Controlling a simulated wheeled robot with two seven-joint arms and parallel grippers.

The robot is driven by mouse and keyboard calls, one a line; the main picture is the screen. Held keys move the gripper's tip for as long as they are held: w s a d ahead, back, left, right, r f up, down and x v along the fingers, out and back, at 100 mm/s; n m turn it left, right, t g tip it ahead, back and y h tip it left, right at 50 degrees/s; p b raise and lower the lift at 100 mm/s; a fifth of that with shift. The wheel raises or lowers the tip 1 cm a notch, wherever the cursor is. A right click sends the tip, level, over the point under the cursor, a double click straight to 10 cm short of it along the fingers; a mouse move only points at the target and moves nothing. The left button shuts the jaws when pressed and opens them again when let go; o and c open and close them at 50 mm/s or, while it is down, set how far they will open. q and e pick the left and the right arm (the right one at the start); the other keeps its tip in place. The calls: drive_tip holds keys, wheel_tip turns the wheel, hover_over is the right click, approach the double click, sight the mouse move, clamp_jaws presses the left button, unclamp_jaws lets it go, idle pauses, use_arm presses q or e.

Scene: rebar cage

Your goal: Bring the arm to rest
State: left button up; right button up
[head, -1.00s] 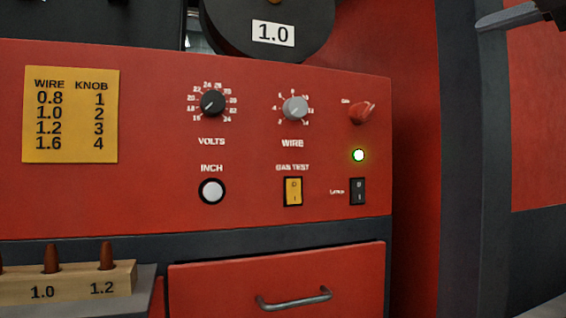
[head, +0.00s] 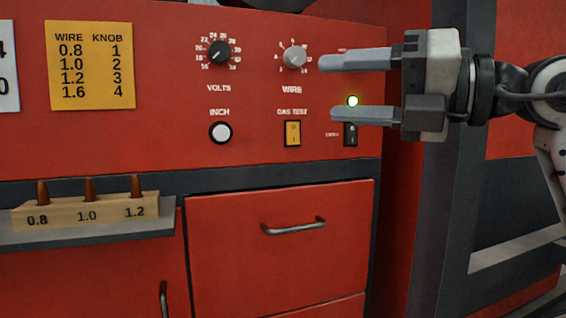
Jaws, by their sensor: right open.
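My right gripper (head: 342,88) comes in from the right, in front of the red welder panel (head: 160,130). Its two grey fingers point left and stand wide apart, with nothing between them. The upper finger hides the red knob. The lower finger is close to the top of the black switch (head: 350,134) in the picture; I cannot tell whether it touches the panel. My left gripper is not in view.
The panel has a volts knob (head: 220,52), a wire knob (head: 294,57), a white inch button (head: 221,132) and a yellow gas test switch (head: 292,133). A wooden block (head: 62,215) with brown tips sits on a grey shelf at lower left. A drawer handle (head: 293,226) sticks out below.

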drive_tip(key=w+d+f+m+t+h+p, duration=0.15)
drive_tip(key=f+m+t, duration=0.25)
drive_tip(key=f+m, duration=0.65)
drive_tip(key=d+f+m+t+h, duration=0.25)
drive_tip(key=f+m+t, duration=0.25)
drive_tip(key=f+m, duration=0.5)
drive_tip(key=w+d+f+m+t+h, duration=0.1)
drive_tip(key=f+m+t+h, duration=0.25)
drive_tip(key=f+m, duration=0.65)
use_arm(q)
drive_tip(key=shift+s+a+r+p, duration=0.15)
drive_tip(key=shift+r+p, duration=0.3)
drive_tip(key=shift+p, duration=0.05)
use_arm(e)
drive_tip(key=s+f+m+g+h, duration=0.1)
drive_tip(key=s+f+m+g, duration=0.1)
drive_tip(key=s+f, duration=0.3)
drive_tip(key=s+f+m+g+h, duration=0.2)
drive_tip(key=s+f+g, duration=0.2)
drive_tip(key=f, duration=0.9)
drive_tip(key=s+d+f+m+g+h, duration=0.1)
drive_tip(key=s+f+m+g+h, duration=0.1)
drive_tip(key=s+f, duration=0.6)
drive_tip(key=shift+s+f+m+g, duration=0.15)
drive_tip(key=shift+f+m+g, duration=0.4)
drive_tip(key=shift+g, duration=0.3)
drive_tip(key=shift+d, duration=0.1)
